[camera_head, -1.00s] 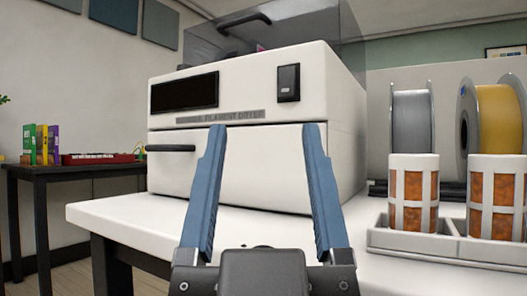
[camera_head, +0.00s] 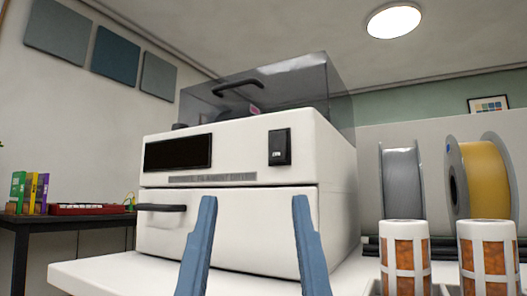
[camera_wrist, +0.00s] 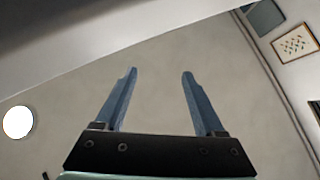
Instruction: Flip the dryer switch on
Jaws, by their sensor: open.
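The filament dryer (camera_head: 225,226) is a white box on the white table, with a dark display (camera_head: 178,152) and a clear smoky lid. Its black rocker switch (camera_head: 279,147) sits on the right of the upper front panel, with a small light mark low on it. I cannot tell its position from this mark. My gripper (camera_head: 254,200) is open and empty in front of the dryer, its blue fingers low in the head view and below the switch. In the wrist view my gripper (camera_wrist: 158,75) shows both fingers apart with nothing between them; the switch is not in that view.
A drawer handle (camera_head: 161,208) sticks out at the dryer's left front. To the right stand a grey spool (camera_head: 402,190), a yellow spool (camera_head: 487,190) and two orange-filled canisters (camera_head: 405,262). A dark side table (camera_head: 60,222) with small items is at the left.

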